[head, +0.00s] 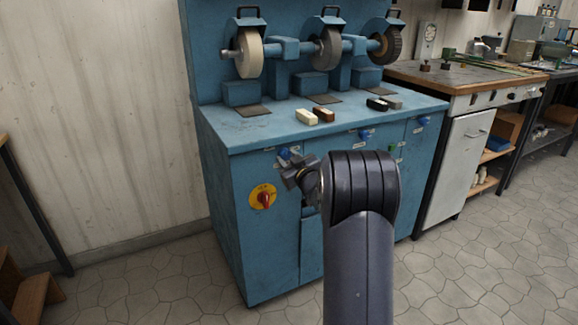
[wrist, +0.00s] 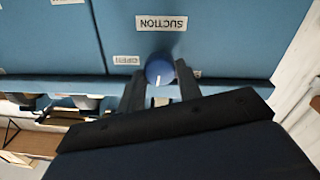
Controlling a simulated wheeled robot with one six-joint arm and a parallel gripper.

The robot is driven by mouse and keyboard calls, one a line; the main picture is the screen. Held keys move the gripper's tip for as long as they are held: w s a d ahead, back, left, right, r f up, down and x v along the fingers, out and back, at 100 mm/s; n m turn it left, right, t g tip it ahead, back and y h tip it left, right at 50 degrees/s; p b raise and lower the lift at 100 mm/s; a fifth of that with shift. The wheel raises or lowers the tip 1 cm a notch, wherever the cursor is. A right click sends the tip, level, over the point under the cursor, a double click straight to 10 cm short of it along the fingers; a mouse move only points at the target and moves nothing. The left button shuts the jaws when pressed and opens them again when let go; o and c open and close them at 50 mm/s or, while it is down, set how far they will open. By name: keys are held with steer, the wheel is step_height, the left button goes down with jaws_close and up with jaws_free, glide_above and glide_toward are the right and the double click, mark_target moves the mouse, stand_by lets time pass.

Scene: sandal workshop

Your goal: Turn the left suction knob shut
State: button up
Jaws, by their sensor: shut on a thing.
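The left suction knob (head: 285,153) is a blue round knob on the front of the blue grinding cabinet (head: 228,215), at its upper left. In the wrist view the knob (wrist: 159,67) sits beside an upside-down SUCTION label (wrist: 161,23), and its white pointer line points toward the bottom of the picture. A small OPEN label (wrist: 126,60) is left of it; another small label on the right is mostly hidden by a finger. My gripper (head: 289,165) is at the knob, and in the wrist view its two dark fingers are shut on the knob's sides.
A yellow plate with a red switch (head: 263,197) is below left of my gripper. Two more blue knobs (head: 366,134) (head: 424,120) are farther right. Grinding wheels (head: 249,53) and small blocks (head: 306,116) are on top.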

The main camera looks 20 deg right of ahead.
steer(key=shift+n+b, duration=0.45)
steer(key=shift+n, duration=0.65)
steer(key=o, duration=1)
steer(key=shift+c, duration=0.2)
steer(key=s+p, duration=0.1)
steer(key=s, duration=1)
steer(key=shift+p, duration=0.35)
steer(key=shift+w+f, duration=0.1)
steer(key=shift+w, duration=0.15)
steer(key=w+b, duration=0.1)
steer(key=w, duration=0.9)
steer(key=shift+w+b, duration=0.2)
steer(key=shift+b, duration=0.15)
steer(key=shift+w+r+p, duration=0.1)
steer(key=shift+r+p, duration=0.1)
steer(key=shift+p, duration=0.1)
steer(key=shift+f+m, duration=0.1)
steer(key=shift+m, duration=0.5)
